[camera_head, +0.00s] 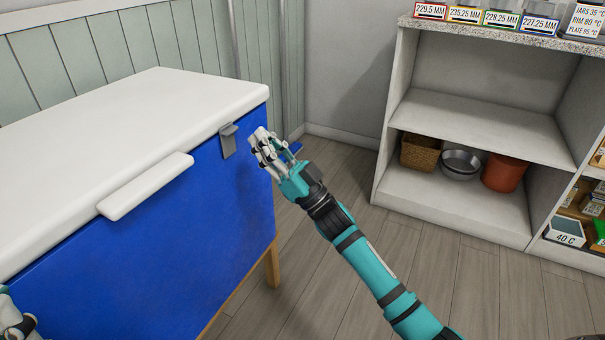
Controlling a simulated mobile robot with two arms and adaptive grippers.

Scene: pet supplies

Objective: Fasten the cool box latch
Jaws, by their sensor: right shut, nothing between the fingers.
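The cool box (150,250) is blue with a white lid (110,120), and it stands at the left on wooden legs. The lid lies down on the box. A grey metal latch (228,141) is on the blue front near the right end, just under the lid edge. My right gripper (258,138) is shut and empty, just right of the latch and apart from it in the picture. My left gripper (15,322) shows only in part at the lower left corner, beside the box front; its fingers are cut off by the frame.
A white handle (146,186) juts from the lid's front edge. A shelf unit (470,125) at the right holds a basket (419,153), a metal bowl (461,164) and a red-brown pot (505,174).

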